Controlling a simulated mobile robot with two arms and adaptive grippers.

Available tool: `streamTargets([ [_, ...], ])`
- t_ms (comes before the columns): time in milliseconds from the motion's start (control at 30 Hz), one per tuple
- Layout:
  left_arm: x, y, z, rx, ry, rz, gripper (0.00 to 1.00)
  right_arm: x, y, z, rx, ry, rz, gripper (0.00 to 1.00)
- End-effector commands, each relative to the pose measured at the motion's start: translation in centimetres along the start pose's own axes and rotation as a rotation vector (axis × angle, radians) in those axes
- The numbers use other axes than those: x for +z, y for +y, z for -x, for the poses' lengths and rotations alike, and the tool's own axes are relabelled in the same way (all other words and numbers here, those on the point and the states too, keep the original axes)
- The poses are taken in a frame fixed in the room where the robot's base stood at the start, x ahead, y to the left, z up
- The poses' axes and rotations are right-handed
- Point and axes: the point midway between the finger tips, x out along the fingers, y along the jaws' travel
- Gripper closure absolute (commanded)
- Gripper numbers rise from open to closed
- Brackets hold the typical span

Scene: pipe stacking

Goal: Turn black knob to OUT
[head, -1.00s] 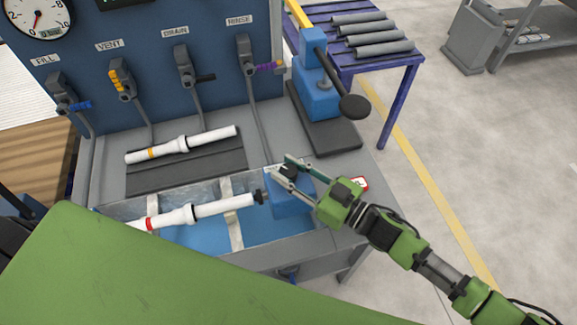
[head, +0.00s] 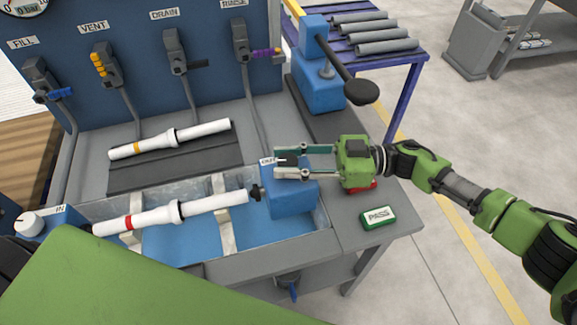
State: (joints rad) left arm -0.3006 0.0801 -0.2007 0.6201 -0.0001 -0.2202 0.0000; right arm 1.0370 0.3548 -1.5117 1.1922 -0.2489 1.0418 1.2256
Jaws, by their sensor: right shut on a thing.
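A blue block (head: 290,200) stands at the right end of the water trough. The black knob (head: 288,161) sits on top of it, mostly hidden between the fingers of my right gripper (head: 277,162). The gripper comes in level from the right and is shut on the knob. A small white label (head: 267,160), partly hidden and hard to read, shows just left of the fingertips. My left gripper is not in view.
A white pipe with a red band (head: 160,217) lies over the trough, its right end near the blue block. Another white pipe (head: 168,139) lies on a dark mat. A PASS sign (head: 378,217) is right of the block. A black-knobbed lever press (head: 320,85) stands behind.

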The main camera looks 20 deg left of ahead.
Motion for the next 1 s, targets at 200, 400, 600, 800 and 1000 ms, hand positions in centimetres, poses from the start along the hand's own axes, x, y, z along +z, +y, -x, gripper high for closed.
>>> streamTargets([
  [200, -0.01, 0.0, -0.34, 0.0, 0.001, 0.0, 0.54, -0.09, 0.03, -0.04, -0.016, 0.001, 0.001, 0.93],
  [400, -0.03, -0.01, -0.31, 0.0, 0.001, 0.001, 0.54, -0.14, 0.02, -0.05, -0.016, 0.001, 0.001, 0.93],
  [600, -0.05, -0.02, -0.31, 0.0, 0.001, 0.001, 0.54, -0.14, 0.01, -0.06, -0.016, 0.002, 0.001, 0.54],
  [800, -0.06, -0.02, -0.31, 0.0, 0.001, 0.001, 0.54, -0.09, -0.01, -0.05, -0.016, 0.001, 0.001, 0.54],
  [1000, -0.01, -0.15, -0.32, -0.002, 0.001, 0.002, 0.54, -0.03, 0.05, 0.69, -0.014, 0.0, 0.0, 0.54],
])
